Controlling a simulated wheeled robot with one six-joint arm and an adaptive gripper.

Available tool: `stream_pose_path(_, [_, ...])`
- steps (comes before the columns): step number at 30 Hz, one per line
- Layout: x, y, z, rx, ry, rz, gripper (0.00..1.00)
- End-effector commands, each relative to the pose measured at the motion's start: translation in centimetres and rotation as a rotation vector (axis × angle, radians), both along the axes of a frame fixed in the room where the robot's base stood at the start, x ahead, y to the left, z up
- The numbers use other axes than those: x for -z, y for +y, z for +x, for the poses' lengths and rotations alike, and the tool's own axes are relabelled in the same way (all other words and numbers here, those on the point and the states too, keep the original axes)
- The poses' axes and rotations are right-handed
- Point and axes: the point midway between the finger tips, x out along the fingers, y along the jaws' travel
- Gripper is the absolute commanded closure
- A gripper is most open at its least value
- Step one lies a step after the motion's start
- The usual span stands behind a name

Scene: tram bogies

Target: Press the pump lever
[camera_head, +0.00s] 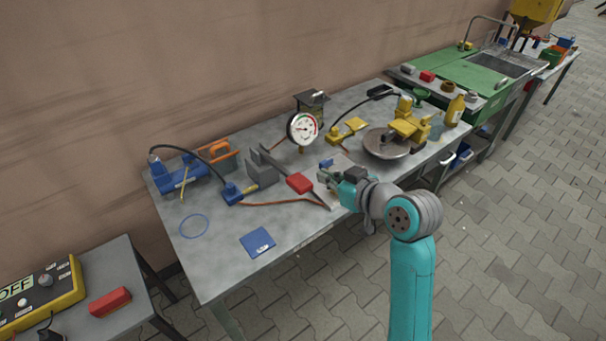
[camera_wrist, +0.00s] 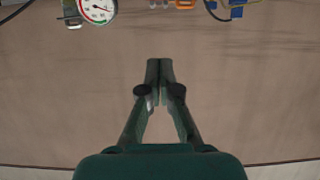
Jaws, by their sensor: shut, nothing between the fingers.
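What looks like the pump lever is a bar with a red grip (camera_head: 300,183) beside a grey block (camera_head: 256,172) in the middle of the bench, in the head view. My gripper (camera_head: 324,175) is just right of the red grip in that picture; whether they touch cannot be told. In the wrist view my gripper (camera_wrist: 160,66) has its fingertips together with nothing between them, against the plain wall. The lever does not show in the wrist view.
A round pressure gauge (camera_head: 302,128) stands behind the lever and also shows in the wrist view (camera_wrist: 97,9). A blue pump-like unit (camera_head: 178,178) and an orange-handled item (camera_head: 217,155) are left. A round metal plate (camera_head: 386,145) with yellow parts is right. The bench's front left is mostly clear.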

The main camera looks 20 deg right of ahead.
Motion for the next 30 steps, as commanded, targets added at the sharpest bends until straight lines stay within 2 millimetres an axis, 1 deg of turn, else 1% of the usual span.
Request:
stream_pose_path(2, [-0.4, -0.1, -0.2, 0.009, 0.008, -0.001, 1.0])
stream_pose_path(11, [-0.4, -0.1, -0.2, 0.011, 0.01, 0.0, 1.0])
stream_pose_path(16, [-0.1, 0.1, 0.5, 0.009, 0.011, 0.001, 1.0])
stream_pose_path(20, [0.5, 0.7, 2.0, 0.008, 0.011, 0.0, 1.0])
stream_pose_path(30, [2.9, 2.4, 7.5, 0.009, 0.01, 0.0, 1.0])
